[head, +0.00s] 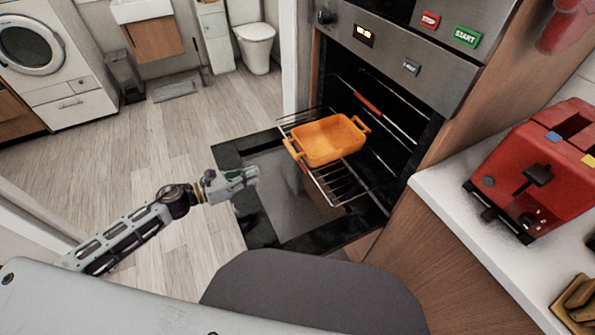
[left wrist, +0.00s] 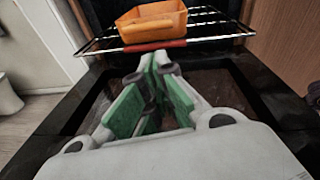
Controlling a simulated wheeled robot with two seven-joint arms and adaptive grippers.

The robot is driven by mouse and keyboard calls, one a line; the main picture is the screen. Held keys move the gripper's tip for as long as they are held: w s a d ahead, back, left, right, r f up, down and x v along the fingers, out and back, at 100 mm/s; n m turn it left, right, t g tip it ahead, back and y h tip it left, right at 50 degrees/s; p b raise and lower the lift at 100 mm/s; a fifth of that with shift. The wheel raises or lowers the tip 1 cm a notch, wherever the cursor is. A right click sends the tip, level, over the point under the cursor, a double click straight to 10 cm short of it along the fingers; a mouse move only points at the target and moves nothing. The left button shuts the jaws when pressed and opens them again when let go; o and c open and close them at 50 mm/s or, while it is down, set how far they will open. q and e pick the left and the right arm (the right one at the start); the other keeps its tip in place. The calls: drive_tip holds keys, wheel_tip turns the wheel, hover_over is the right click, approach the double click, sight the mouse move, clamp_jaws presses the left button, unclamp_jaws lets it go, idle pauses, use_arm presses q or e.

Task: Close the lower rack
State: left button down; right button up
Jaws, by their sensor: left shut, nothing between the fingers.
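The oven's lower rack (head: 343,190) is pulled partly out over the lowered oven door (head: 285,195). An orange baking dish (head: 325,140) with two handles sits on this rack. The rack also shows in the left wrist view (left wrist: 214,27), with a red strip along its front edge (left wrist: 155,46) and the dish (left wrist: 150,20) on it. My left gripper (head: 252,174) is shut and empty, left of the rack's front edge in the head view. In the left wrist view its green-padded fingers (left wrist: 155,72) point towards the red strip; contact cannot be told. My right gripper is not visible.
An upper rack with a red front strip (head: 367,104) is inside the oven. A red toaster (head: 540,165) stands on the white counter (head: 455,205) at the right. The wooden floor (head: 150,140) at the left is clear.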

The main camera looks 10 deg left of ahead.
use_arm(q)
drive_tip(key=m, duration=0.1)
drive_tip(key=s+f+m+g, duration=0.1)
drive_tip(key=shift+d+f+m+g, duration=0.15)
drive_tip(key=shift+d+m+g, duration=0.05)
drive_tip(key=shift+m+g, duration=0.1)
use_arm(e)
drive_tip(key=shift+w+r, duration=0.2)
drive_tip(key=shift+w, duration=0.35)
use_arm(q)
drive_tip(key=shift+w+d, duration=0.1)
drive_tip(key=shift+d, duration=0.05)
drive_tip(key=x, duration=1.1)
drive_tip(key=shift+w+d, duration=0.15)
drive_tip(key=shift+d, duration=0.15)
drive_tip(key=shift+w+d, duration=0.3)
drive_tip(key=shift+d, duration=0.15)
drive_tip(key=shift+w+d+f, duration=0.15)
drive_tip(key=shift+w+d, duration=0.1)
drive_tip(key=shift+d, duration=0.1)
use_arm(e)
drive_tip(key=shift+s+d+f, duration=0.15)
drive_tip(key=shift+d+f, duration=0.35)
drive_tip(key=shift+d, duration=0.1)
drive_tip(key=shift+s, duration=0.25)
